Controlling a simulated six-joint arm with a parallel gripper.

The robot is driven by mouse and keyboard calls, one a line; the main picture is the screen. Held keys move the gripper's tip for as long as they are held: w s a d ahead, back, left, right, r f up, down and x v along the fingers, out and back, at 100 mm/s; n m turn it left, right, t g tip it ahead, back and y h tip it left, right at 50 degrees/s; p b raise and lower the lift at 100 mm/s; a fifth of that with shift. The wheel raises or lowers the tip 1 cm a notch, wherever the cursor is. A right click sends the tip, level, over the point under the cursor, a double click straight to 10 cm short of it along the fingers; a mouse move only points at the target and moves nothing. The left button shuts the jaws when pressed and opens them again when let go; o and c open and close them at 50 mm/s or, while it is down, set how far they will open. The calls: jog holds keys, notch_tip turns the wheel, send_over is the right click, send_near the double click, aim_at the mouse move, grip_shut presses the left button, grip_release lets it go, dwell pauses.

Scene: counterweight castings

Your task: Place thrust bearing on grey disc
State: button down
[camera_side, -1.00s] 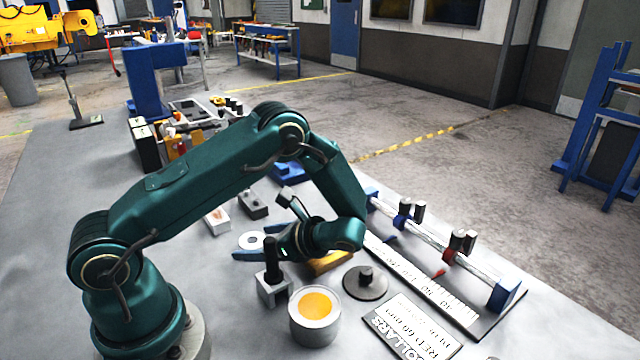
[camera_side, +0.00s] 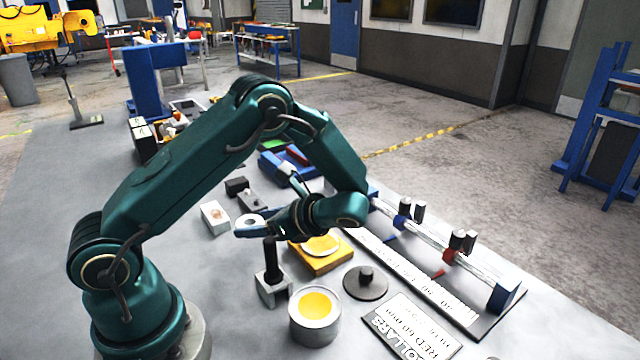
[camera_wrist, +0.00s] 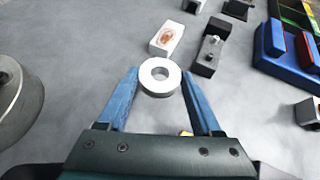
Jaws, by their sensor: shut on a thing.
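The thrust bearing is a white ring (camera_side: 251,221) with a round hole. In the wrist view the ring (camera_wrist: 160,76) sits between the tips of the two blue fingers of my gripper (camera_wrist: 160,80), which is shut on it. My gripper (camera_side: 250,225) holds it lying flat above the table, behind the black post. A dark grey disc (camera_side: 353,286) with a black knob at its centre lies on the table, to the right of and nearer the camera than my gripper. The bearing is well apart from it.
A yellow block (camera_side: 325,262) bearing a pale disc (camera_side: 320,244) stands between my gripper and the grey disc. A black post (camera_side: 271,258) in a metal block and a yellow-topped pot (camera_side: 315,331) stand nearer. A white block (camera_side: 215,222) and a blue tray (camera_side: 285,172) lie behind.

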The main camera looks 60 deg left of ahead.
notch_tip(320, 180, up, 5)
jog(key=shift+f, duration=0.1)
jog(key=shift+w+a+r+m+t, duration=0.2)
jog(key=shift+r+m+t, duration=0.05)
jog(key=shift+m+t, duration=0.15)
notch_tip(320, 180, up, 4)
jog(key=w+m+t+y, duration=0.1)
jog(key=w+m+t, duration=0.1)
jog(key=m+t, duration=0.15)
send_over(326, 248)
jog(key=shift+t, duration=0.25)
notch_tip(326, 248, down, 7)
jog(key=shift+r, duration=0.2)
jog(key=shift+f, duration=2.05)
jog(key=shift+f, duration=0.1)
jog(key=shift+c, duration=0.3)
grip_release()
